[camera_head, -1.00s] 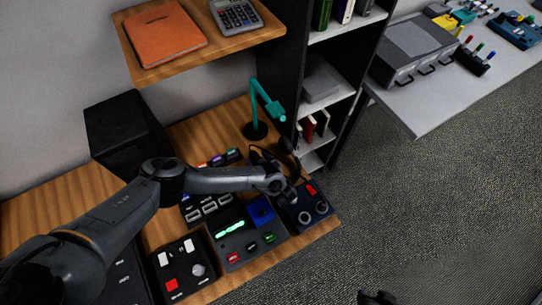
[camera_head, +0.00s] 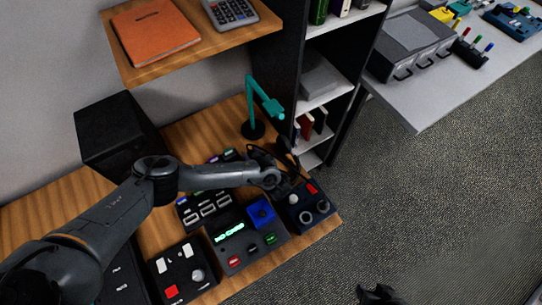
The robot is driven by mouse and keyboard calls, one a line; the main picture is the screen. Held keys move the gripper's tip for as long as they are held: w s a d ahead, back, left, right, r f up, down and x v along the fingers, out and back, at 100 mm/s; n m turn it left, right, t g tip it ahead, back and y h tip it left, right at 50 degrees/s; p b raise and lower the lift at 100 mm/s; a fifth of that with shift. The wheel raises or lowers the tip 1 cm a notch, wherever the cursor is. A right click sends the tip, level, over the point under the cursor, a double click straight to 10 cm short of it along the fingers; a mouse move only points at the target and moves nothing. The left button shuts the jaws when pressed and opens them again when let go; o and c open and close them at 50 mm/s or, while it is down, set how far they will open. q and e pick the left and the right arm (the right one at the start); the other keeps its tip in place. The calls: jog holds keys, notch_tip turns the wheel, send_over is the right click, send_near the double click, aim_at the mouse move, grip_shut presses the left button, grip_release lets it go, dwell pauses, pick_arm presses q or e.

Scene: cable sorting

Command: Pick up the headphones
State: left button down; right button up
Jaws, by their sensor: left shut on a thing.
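The black headphones (camera_head: 287,158) are at the right end of the wooden desk, by the shelf unit. My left gripper (camera_head: 275,170) is at the headphones and shut on them. The wrist and dark fingers partly hide the headphones, so the exact grip point is unclear. My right gripper (camera_head: 378,293) shows only as a small dark shape at the bottom edge, over the floor and away from the desk. Its jaw opening cannot be made out.
A control box with knobs (camera_head: 308,208) and a box with a green display (camera_head: 245,236) lie just in front. A teal lamp (camera_head: 252,106) stands behind. A black shelf unit with white shelves (camera_head: 322,98) is close on the right. A wooden shelf (camera_head: 192,48) hangs above.

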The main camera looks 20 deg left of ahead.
pick_arm(q)
jog(key=shift+r, duration=0.15)
jog(key=shift+r+p, duration=0.4)
jog(key=shift+p, duration=0.15)
jog(key=r+p, duration=0.4)
jog(key=shift+d, duration=0.2)
jog(key=d+r+p, duration=0.1)
jog(key=d+r, duration=0.2)
jog(key=d, duration=0.2)
jog(key=w+d+r+p, duration=0.1)
jog(key=d+r+p, duration=0.1)
jog(key=d, duration=0.4)
jog(key=shift+r, duration=0.5)
jog(key=shift+d, duration=0.15)
